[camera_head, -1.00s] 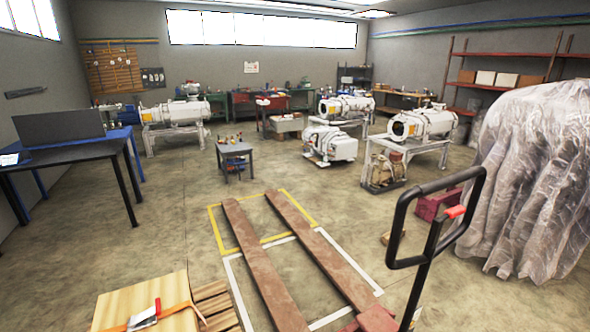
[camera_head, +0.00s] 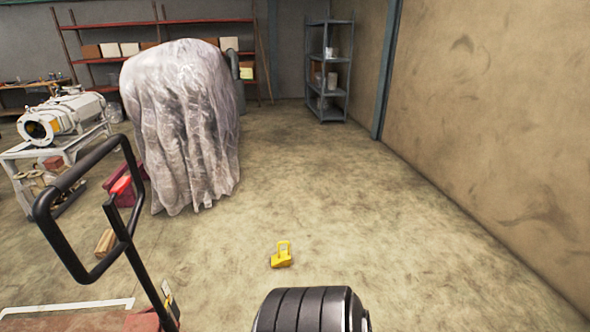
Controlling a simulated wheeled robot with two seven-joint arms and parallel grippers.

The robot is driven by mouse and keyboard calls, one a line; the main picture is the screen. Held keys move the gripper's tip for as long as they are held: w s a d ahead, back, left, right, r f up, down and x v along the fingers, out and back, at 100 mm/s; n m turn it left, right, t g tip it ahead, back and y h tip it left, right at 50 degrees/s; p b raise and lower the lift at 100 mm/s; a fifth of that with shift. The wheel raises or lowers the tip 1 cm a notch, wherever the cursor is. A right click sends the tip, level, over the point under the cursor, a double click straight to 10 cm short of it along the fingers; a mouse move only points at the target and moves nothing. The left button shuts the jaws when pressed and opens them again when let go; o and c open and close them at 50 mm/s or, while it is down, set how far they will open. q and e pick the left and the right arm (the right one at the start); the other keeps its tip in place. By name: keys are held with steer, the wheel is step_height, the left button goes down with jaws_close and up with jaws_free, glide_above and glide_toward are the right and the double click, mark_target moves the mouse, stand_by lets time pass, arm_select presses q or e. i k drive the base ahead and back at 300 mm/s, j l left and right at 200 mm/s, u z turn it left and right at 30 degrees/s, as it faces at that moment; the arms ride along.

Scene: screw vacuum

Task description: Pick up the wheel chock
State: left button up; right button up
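A small yellow wheel chock (camera_head: 281,257) with a raised handle lies on the concrete floor, a little below the middle of the head view. Bare floor surrounds it, and nothing touches it. Neither of my grippers shows in the head view, so I cannot see where they are relative to the chock.
A pallet jack's black handle (camera_head: 85,215) stands at the left. A plastic-covered bulk (camera_head: 185,125) stands behind it, beside a red box (camera_head: 122,190). A dark ribbed cylinder (camera_head: 308,310) is at the bottom edge. Floor (camera_head: 400,240) is clear toward the right wall.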

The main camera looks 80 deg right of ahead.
mark_target(281, 259)
steer(key=z, duration=2.75)
steer(key=i+l+z, duration=0.1)
steer(key=i+z, duration=0.35)
steer(key=i, duration=1.45)
steer(key=i+u, duration=0.2)
steer(key=i, duration=0.4)
steer(key=i+l+u, duration=0.2)
steer(key=i, duration=0.35)
steer(key=i+l+u, duration=0.2)
steer(key=i, duration=0.35)
steer(key=i+l+u, duration=0.2)
steer(key=i+l, duration=0.2)
steer(key=i, duration=0.15)
steer(key=i+l+u, duration=0.25)
steer(key=i+l, duration=0.15)
steer(key=i, duration=0.1)
